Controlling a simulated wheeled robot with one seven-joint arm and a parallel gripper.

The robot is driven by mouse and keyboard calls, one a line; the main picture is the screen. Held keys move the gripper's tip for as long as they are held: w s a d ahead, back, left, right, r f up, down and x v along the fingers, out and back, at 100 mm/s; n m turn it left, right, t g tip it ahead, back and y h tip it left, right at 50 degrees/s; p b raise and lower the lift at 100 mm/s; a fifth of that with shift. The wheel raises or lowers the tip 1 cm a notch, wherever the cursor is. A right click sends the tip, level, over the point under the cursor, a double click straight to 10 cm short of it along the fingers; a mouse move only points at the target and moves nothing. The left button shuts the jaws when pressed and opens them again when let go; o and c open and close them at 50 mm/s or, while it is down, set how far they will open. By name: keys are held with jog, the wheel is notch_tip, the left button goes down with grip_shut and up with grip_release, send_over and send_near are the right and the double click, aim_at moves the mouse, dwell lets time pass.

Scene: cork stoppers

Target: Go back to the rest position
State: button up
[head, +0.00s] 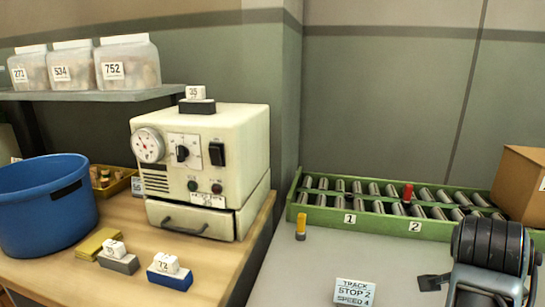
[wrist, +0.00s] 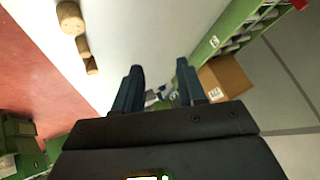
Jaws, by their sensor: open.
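My gripper (wrist: 160,84) is open, with its two dark fingers spread and nothing between them. In the head view my arm shows at the lower right, over the grey table (head: 290,280); the fingers are not clear there. In the wrist view a large cork stopper (wrist: 70,17), a smaller cork (wrist: 82,45) and another small cork (wrist: 91,66) lie in a row on the pale surface, left of the fingers and apart from them.
A green roller track (head: 330,210) with a red peg (head: 407,192) runs behind the table, beside a cardboard box (head: 522,180). A yellow-and-grey peg (head: 301,227) and a track sign (head: 354,292) stand on the table. A cream machine (head: 205,170) and blue bucket (head: 45,205) stand left.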

jog(key=s+d+r+n+t+h, duration=0.25)
jog(key=d+n+t, duration=0.25)
jog(key=n, duration=0.3)
jog(key=s+a+f+n+t+y, duration=0.35)
jog(key=s+a+f+n, duration=0.2)
jog(key=s, duration=0.35)
jog(key=s+a+f+n+t+y, duration=0.2)
jog(key=s+a+f+n+y, duration=0.4)
jog(key=s, duration=0.3)
jog(key=s+a+r, duration=0.2)
jog(key=s+a, duration=0.4)
jog(key=s, duration=0.1)
jog(key=s+a+r+m, duration=0.1)
jog(key=s+a+r, duration=0.2)
jog(key=s+a, duration=0.3)
jog(key=shift+s+r+y, duration=0.2)
jog(key=shift+s+y, duration=0.1)
jog(key=shift+s, duration=0.8)
